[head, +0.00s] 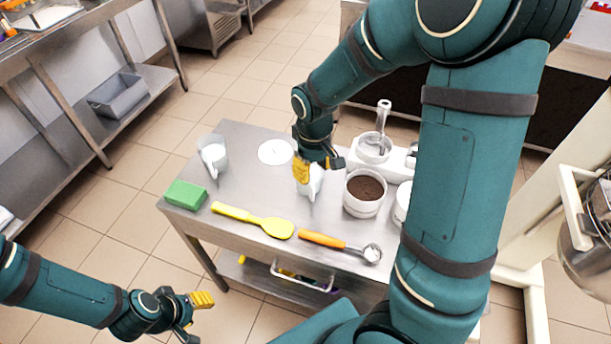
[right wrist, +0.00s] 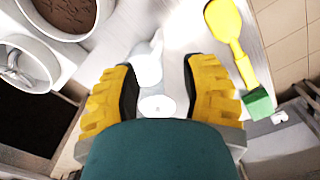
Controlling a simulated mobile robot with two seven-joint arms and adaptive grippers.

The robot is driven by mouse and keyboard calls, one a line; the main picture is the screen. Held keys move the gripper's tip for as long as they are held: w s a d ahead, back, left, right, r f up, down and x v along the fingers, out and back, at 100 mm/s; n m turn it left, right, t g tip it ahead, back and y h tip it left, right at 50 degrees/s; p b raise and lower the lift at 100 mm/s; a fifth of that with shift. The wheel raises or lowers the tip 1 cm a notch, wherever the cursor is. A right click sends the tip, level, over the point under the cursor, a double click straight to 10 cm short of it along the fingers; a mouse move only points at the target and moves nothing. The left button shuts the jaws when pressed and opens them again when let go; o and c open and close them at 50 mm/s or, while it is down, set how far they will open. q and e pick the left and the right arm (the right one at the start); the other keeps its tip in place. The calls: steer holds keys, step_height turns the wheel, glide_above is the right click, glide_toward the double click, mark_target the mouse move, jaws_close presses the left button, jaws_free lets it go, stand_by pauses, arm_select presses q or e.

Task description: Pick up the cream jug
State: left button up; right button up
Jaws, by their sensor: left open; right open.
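A small white jug (head: 314,181) stands on the steel table, partly hidden by my right gripper; which of two jugs is the cream jug is not marked. My right gripper (head: 318,168) is open, pointing down over this jug. In the right wrist view the jug (right wrist: 148,64) shows between and just beyond the open fingers (right wrist: 160,92); contact cannot be told. A second jug, greyish with a white front (head: 213,155), stands at the table's left rear. My left gripper (head: 203,316) is open and empty, low in front of the table's left side.
A tub of brown powder (head: 365,192) stands close right of the right gripper. A white disc (head: 275,152) lies behind it. A green sponge (head: 185,194), yellow spatula (head: 252,219) and orange-handled scoop (head: 340,245) lie along the front.

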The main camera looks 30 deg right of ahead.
mark_target(312, 191)
step_height(312, 191, down, 6)
steer(key=shift+r+b, duration=0.25)
steer(key=shift+b, duration=0.3)
step_height(312, 191, down, 5)
steer(key=shift+w+f+b, duration=0.1)
steer(key=shift+f+b, duration=0.1)
steer(key=shift+b, duration=0.5)
steer(key=shift+c, duration=0.3)
jaws_close()
